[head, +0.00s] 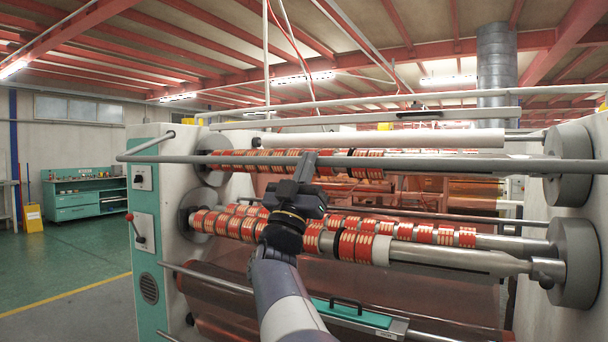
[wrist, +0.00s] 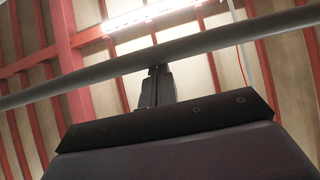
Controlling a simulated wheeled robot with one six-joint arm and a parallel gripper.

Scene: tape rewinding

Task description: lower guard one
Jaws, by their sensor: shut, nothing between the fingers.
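A long grey guard bar (head: 430,165) runs across the front of the machine at the height of the upper tape shaft, with a bent arm at its left end. My gripper (head: 309,156) is shut and empty, pointing up at the bar near its middle. In the head view its fingertips overlap the bar. In the wrist view the shut fingers (wrist: 157,72) point up to the lower edge of the bar (wrist: 210,45); I cannot tell whether they touch it. A second, thinner bar (head: 400,99) runs higher up. I cannot tell which bar is guard one.
Shafts with red and cream tape rolls (head: 356,246) lie behind and below my gripper. A green panel with a black handle (head: 352,313) is low in front. A red-knobbed lever (head: 134,225) is on the left cabinet. Open floor (head: 70,260) lies at left.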

